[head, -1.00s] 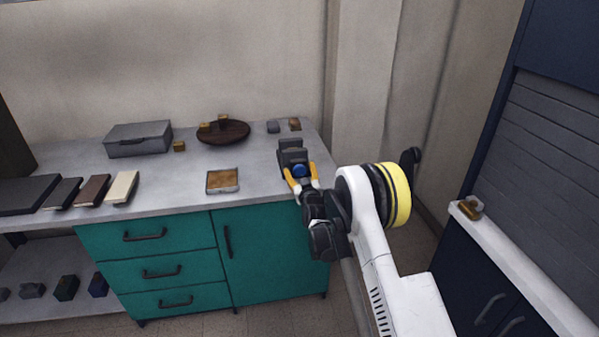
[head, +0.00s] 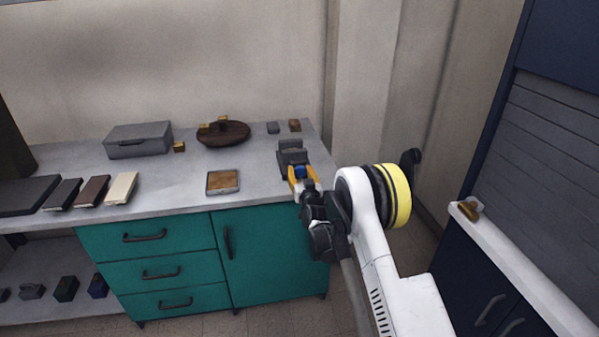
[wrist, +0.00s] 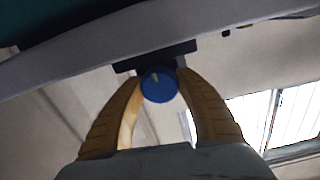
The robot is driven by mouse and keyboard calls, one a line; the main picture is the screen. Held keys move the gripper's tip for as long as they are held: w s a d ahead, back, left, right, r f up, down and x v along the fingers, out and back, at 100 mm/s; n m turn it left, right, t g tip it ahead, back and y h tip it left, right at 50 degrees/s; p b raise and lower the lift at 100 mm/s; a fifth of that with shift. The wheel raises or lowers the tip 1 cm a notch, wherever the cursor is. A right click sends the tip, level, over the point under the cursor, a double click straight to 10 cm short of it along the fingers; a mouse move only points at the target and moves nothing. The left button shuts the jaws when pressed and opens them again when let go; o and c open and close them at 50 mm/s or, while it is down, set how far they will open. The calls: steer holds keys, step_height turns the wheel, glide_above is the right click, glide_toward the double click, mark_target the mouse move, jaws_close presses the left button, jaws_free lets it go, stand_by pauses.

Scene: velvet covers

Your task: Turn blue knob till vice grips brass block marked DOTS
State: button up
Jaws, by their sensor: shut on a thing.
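The dark grey vice (head: 292,152) stands at the right end of the counter, near its front edge. Its blue knob (head: 300,171) faces me and also shows in the wrist view (wrist: 159,86) with a pale mark on its face. My gripper (head: 302,174) has its yellow fingers shut on the knob, one on each side. In the wrist view a fingertip lies at either side of the knob, under the vice's dark body (wrist: 154,57). I cannot make out a brass block in the vice's jaws, and no DOTS marking is readable.
Small brass blocks sit by the grey box (head: 138,140) and on the round wooden dish (head: 235,136). A grey and a brown block lie behind the vice. A framed tray (head: 222,191) lies left of it. Another brass piece (head: 469,210) rests on the right ledge.

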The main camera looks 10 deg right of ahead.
steer(key=m, duration=0.4)
steer(key=shift+m, duration=0.3)
steer(key=m, duration=0.4)
steer(key=shift+m, duration=0.3)
steer(key=o, duration=1.2)
steer(key=s, duration=1.2)
